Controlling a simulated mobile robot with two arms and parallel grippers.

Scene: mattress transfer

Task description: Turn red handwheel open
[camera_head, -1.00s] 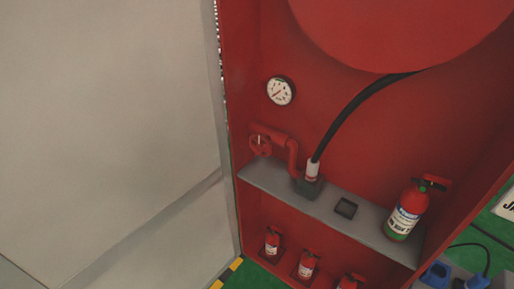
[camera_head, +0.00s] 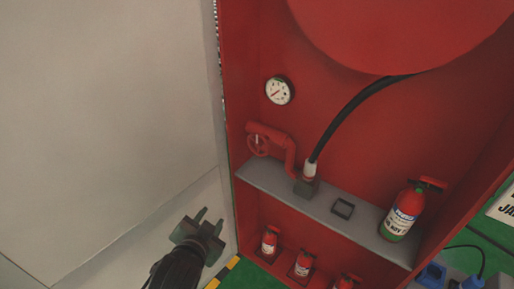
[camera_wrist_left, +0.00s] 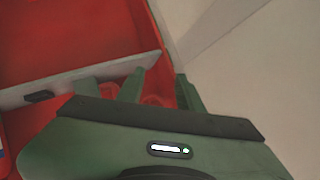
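The red handwheel (camera_head: 258,145) is a small spoked wheel on a red pipe (camera_head: 285,147) at the left inside of the red cabinet, just above the grey shelf (camera_head: 270,182). My left gripper (camera_head: 211,216) is below and to the left of the handwheel, in front of the pale panel, well apart from the wheel. Its two fingers are spread with nothing between them. In the left wrist view the fingers (camera_wrist_left: 158,82) are also apart, with blurred red shapes behind them. I cannot tell whether the handwheel is among these. My right gripper is not in view.
A fire extinguisher (camera_head: 403,212) stands on the shelf's right end. Smaller extinguishers (camera_head: 269,241) stand below. A black hose (camera_head: 345,115) rises from the shelf, right of the pipe. A gauge (camera_head: 279,91) is above the wheel. The pale panel (camera_head: 110,120) borders the cabinet's left.

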